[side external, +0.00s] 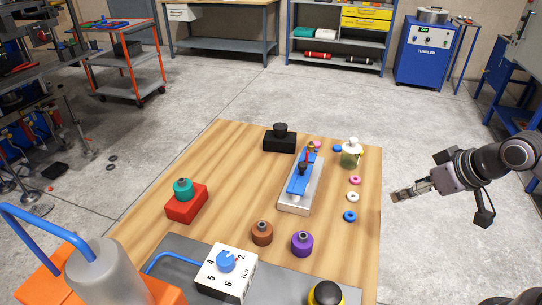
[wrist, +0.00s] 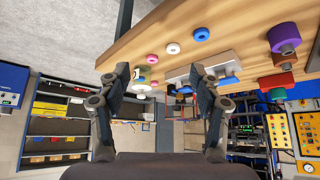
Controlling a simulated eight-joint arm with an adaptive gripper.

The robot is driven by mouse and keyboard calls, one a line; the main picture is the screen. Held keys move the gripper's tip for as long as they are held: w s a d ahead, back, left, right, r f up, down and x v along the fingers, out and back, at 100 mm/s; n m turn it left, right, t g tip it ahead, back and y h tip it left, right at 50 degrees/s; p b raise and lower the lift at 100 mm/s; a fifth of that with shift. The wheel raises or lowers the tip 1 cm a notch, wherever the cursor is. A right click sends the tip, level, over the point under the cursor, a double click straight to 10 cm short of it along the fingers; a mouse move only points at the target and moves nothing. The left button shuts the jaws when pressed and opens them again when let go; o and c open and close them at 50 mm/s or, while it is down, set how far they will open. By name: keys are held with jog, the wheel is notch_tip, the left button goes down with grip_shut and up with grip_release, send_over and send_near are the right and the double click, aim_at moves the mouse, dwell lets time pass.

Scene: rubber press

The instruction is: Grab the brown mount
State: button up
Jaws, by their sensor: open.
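The brown mount (side external: 262,233), a short cylinder with a dark top fitting, stands on the wooden table near its front, left of the purple mount (side external: 302,243). In the wrist view the brown mount (wrist: 277,81) is at the right, beside the larger purple mount (wrist: 282,36). My gripper (side external: 397,196) is beyond the table's right edge, well away from the brown mount. In the wrist view my gripper (wrist: 160,76) has its two fingers wide apart with nothing held between them.
A blue-and-silver press fixture (side external: 300,185) stands mid-table. Pink, white and blue rings (side external: 349,216) lie along the right edge, with a bottle (side external: 351,154) behind. A red block with a teal mount (side external: 185,203) is left. A pressure dial box (side external: 226,271) is in front.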

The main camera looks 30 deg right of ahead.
jog(key=shift+o, duration=0.5)
jog(key=r+n+g, duration=0.1)
jog(key=n+g, duration=0.6)
jog(key=n, duration=1.7)
send_over(262, 224)
jog(key=shift+d+r, duration=0.15)
jog(key=shift+d, duration=0.25)
jog(key=shift+a+n, duration=0.25)
jog(key=shift+n, duration=0.05)
notch_tip(262, 224, down, 11)
jog(key=shift+a+f, duration=0.1)
